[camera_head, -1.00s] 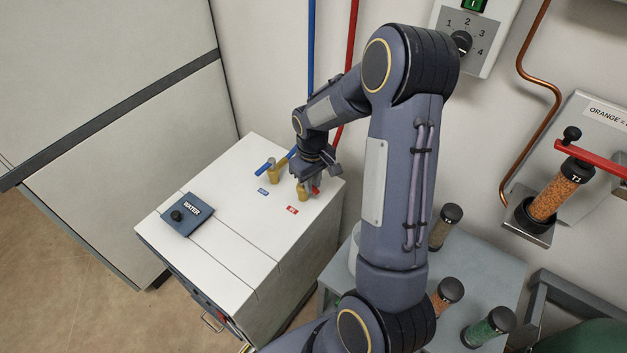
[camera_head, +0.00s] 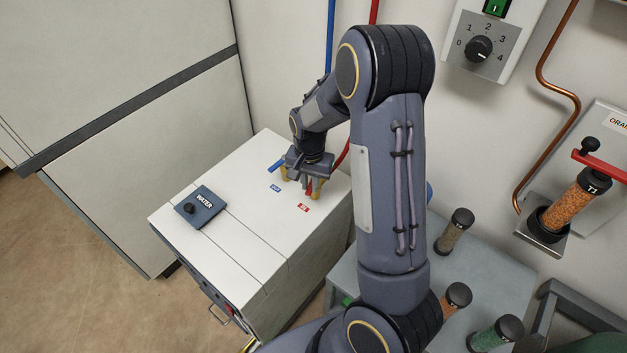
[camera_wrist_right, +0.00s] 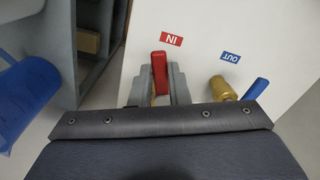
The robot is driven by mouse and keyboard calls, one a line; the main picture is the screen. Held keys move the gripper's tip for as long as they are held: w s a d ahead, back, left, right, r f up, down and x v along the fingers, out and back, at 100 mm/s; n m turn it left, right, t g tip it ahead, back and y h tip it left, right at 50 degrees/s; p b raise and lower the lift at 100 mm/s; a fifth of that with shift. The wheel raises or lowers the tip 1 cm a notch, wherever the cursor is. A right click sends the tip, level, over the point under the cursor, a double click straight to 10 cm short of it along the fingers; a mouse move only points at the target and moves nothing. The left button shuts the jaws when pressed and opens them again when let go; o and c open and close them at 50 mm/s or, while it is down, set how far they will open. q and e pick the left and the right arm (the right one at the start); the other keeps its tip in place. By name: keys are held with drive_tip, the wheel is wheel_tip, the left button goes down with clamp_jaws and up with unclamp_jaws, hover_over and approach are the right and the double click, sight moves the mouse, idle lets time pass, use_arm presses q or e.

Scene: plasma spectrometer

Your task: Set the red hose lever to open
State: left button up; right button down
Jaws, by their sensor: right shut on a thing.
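The red hose lever (camera_wrist_right: 160,72) is between the two fingers of my right gripper (camera_wrist_right: 160,86) in the right wrist view, pointing toward the red IN label (camera_wrist_right: 171,39). In the head view my right gripper (camera_head: 307,188) is over the top of the white cabinet (camera_head: 240,215), shut on the red lever (camera_head: 309,187). The lever's pivot is hidden by the gripper. The blue lever (camera_wrist_right: 257,88) sits beside it on a brass valve (camera_wrist_right: 222,88), near the blue OUT label (camera_wrist_right: 231,57). My left gripper is not in view.
A dark WATER panel with a knob (camera_head: 200,207) is on the cabinet top at left. A red hose (camera_head: 343,155) and a blue hose (camera_head: 330,40) run up the wall behind. A side table (camera_head: 345,270) with several capped tubes stands to the right.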

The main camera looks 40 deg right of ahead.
drive_tip(key=shift+w+a+m+p, duration=0.25)
drive_tip(key=shift+w+m+p, duration=0.1)
drive_tip(key=shift+m, duration=0.7)
drive_tip(key=shift+w+a+m+p, duration=0.25)
drive_tip(key=shift+w+m+p, duration=0.1)
drive_tip(key=shift+m, duration=0.7)
drive_tip(key=c, duration=1.4)
unclamp_jaws()
drive_tip(key=shift+r+p, duration=0.35)
drive_tip(key=shift+r, duration=3.65)
